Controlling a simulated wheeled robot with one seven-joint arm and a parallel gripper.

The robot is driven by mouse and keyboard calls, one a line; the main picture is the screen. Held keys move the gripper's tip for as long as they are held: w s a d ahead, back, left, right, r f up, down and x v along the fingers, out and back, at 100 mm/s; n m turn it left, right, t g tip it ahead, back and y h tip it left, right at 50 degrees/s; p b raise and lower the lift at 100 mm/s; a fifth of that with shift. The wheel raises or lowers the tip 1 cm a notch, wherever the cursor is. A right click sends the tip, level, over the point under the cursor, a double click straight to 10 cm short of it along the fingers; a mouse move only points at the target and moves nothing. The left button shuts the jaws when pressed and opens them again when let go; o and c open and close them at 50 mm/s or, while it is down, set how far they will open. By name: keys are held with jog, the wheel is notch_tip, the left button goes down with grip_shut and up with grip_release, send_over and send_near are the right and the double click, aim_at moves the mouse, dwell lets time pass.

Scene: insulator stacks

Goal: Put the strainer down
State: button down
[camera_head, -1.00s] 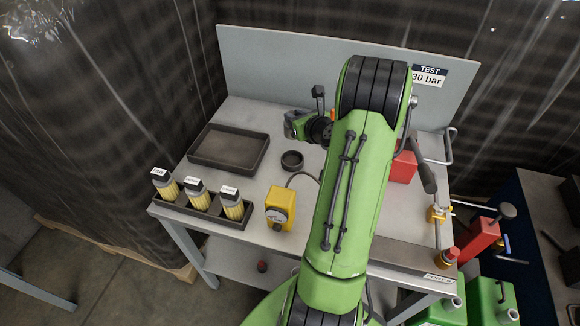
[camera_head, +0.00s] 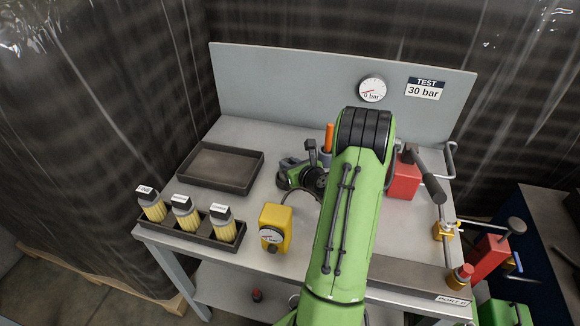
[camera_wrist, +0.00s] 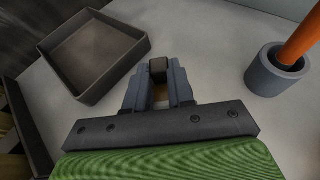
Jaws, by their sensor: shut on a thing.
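My gripper (camera_head: 284,178) is low over the bench, right of the shallow dark tray. In the wrist view my gripper (camera_wrist: 158,82) has its two grey fingers shut on a small dark brown piece (camera_wrist: 158,66), which I take to be the strainer. Only its top end and a tan patch between the fingers show. The fingers and my arm hide the rest. I cannot tell whether it touches the bench.
The empty shallow tray (camera_head: 222,188) lies left of my gripper. A grey cup (camera_wrist: 262,80) with an orange handle stands right in the wrist view. In front are a yellow gauge box (camera_head: 275,228) and a rack (camera_head: 200,238) of several yellow filters. A red block (camera_head: 405,180) stands right.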

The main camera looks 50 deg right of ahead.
jog(key=shift+f, duration=0.2)
jog(key=c, duration=1)
grip_release()
jog(key=shift+r, duration=0.1)
jog(key=shift+s+r, duration=0.1)
jog(key=shift+r, duration=0.1)
jog(key=v, duration=1.1)
jog(key=shift+s+a+r, duration=0.15)
jog(key=shift+s+r, duration=0.05)
jog(key=shift+s, duration=0.15)
jog(key=shift+f, duration=0.1)
